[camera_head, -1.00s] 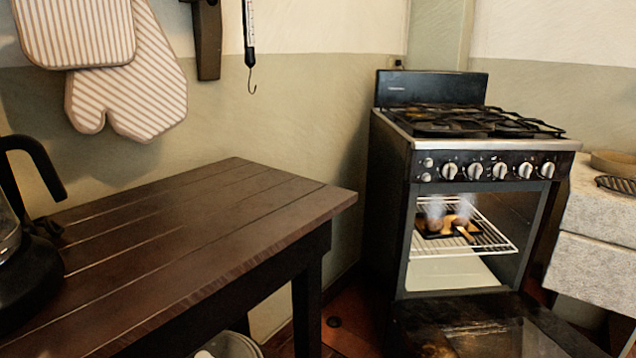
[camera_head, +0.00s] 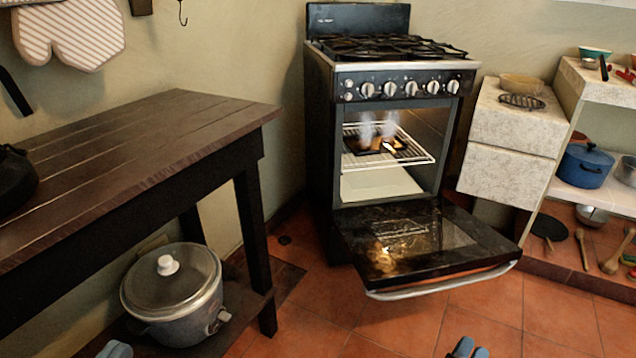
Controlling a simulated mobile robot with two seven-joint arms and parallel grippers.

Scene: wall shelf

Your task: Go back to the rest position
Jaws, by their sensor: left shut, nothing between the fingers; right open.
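My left gripper (camera_head: 115,350) shows only as blue-grey fingertips at the bottom left edge, close together with nothing seen between them. My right gripper (camera_head: 470,350) shows at the bottom edge, right of centre, as two blue-grey fingertips with a small gap, empty. Both are low in the view, apart from the furniture as far as I can see. The rest of both arms is out of view.
A stove (camera_head: 390,80) stands ahead; its oven door (camera_head: 430,250) hangs open into the room. A steaming tray (camera_head: 375,145) sits on the oven rack. A wooden table (camera_head: 130,140) stands left, with a lidded pot (camera_head: 175,290) below. Floor tiles (camera_head: 330,310) are clear in front.

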